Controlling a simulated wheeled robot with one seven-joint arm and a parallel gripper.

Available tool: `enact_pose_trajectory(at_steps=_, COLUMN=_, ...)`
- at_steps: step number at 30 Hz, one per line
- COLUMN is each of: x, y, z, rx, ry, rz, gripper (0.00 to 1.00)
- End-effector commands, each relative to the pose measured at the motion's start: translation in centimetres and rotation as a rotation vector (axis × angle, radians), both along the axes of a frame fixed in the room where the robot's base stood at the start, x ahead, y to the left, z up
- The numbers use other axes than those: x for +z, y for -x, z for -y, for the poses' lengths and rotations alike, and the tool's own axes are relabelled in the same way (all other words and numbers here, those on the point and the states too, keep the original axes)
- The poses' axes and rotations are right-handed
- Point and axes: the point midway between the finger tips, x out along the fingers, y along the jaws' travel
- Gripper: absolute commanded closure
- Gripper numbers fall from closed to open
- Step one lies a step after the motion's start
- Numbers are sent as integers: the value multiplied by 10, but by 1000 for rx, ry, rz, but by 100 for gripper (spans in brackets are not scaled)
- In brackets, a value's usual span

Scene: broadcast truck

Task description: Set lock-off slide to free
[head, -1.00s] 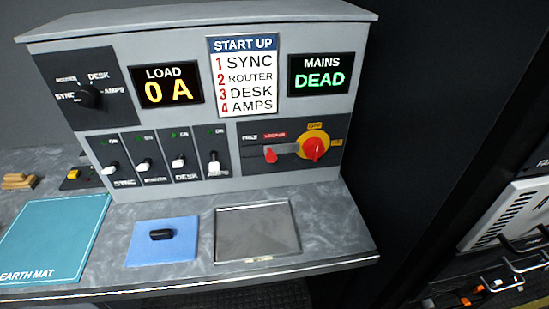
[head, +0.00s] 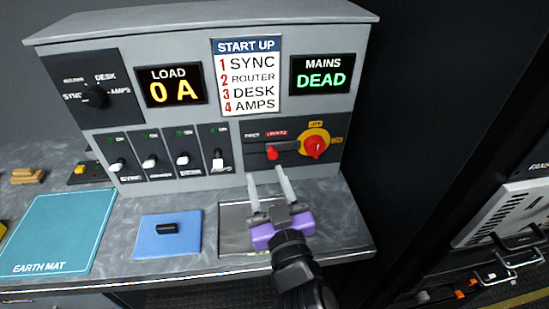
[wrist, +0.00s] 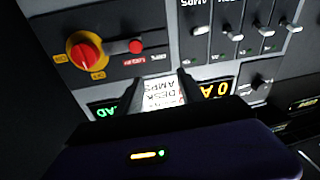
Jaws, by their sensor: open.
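The lock-off slide's red handle (head: 272,153) sits on the dark panel under the LOCKED label, right of the FREE label. A grey bar runs from it toward the red rotary knob (head: 316,147) on its yellow plate. The slide also shows in the wrist view (wrist: 137,46), where the panel appears upside down. My gripper (head: 267,175) is open and empty, over the right of the counter. Its fingers point toward the panel, below the slide and apart from it.
Several white-tipped switches (head: 183,159) and a selector knob (head: 94,97) are left of the slide. The MAINS display (head: 322,74) reads DEAD. On the counter lie a grey tray (head: 232,220), a blue mat (head: 152,243) with a black object, and a teal earth mat (head: 62,235).

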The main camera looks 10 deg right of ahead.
Motion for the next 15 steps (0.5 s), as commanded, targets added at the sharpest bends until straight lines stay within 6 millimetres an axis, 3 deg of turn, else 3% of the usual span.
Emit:
enact_pose_trajectory(at_steps=1, x=-5, y=-11, z=7, rx=-44, ry=-13, rz=-25, gripper=54)
enact_pose_trajectory(at_steps=4, x=-27, y=-13, z=24, rx=-107, ry=-37, rz=-82, gripper=54)
enact_pose_trajectory(at_steps=10, x=-29, y=-19, z=29, rx=-127, ry=-86, rz=-100, gripper=54)
enact_pose_trajectory(at_steps=15, x=-27, y=-43, z=29, rx=-126, ry=-85, rz=-99, gripper=54)
